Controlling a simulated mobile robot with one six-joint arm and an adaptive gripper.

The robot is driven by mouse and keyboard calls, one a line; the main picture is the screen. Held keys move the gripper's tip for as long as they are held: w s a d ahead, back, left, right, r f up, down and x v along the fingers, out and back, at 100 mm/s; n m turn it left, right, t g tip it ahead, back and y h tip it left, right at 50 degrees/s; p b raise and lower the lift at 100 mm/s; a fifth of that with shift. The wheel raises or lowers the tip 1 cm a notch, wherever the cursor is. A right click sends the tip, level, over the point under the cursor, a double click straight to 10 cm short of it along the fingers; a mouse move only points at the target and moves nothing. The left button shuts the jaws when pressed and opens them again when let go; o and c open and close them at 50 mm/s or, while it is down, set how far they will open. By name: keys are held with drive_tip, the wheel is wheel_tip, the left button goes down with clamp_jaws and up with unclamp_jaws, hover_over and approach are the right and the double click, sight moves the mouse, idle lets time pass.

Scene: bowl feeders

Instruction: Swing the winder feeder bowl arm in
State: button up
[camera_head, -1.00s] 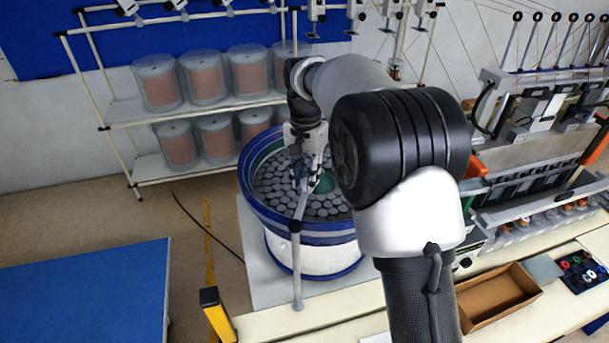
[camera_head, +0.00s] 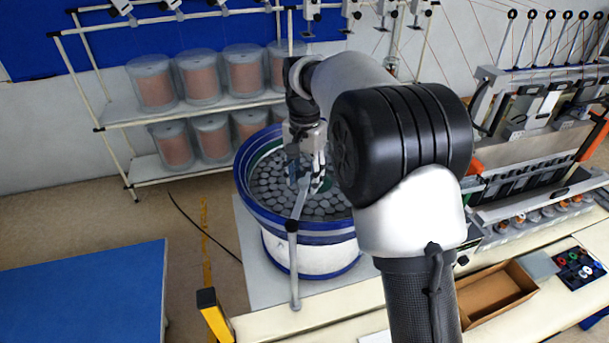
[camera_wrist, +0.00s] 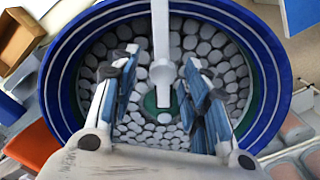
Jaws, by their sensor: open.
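The winder feeder bowl (camera_head: 297,232) has a blue rim and a white lower wall, and holds many grey discs. Its bowl arm (camera_head: 299,203) is a thin grey bar that runs from an upright post (camera_head: 294,270) at the near side over the rim and in above the discs. My gripper (camera_head: 308,180) is over the bowl, pointing down at the bar's inner end. In the wrist view, my open gripper (camera_wrist: 158,68) has one finger on each side of the bowl arm (camera_wrist: 160,35). Contact cannot be seen.
A rack (camera_head: 112,118) with several copper-coloured spools stands behind left. A blue table (camera_head: 85,300) is at the front left, and a yellow-black post (camera_head: 210,305) stands near the bowl. The winding machine (camera_head: 530,150) and a cardboard box (camera_head: 492,296) are at the right.

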sight(304, 181)
wheel_tip(304, 181, up, 12)
idle(0.7)
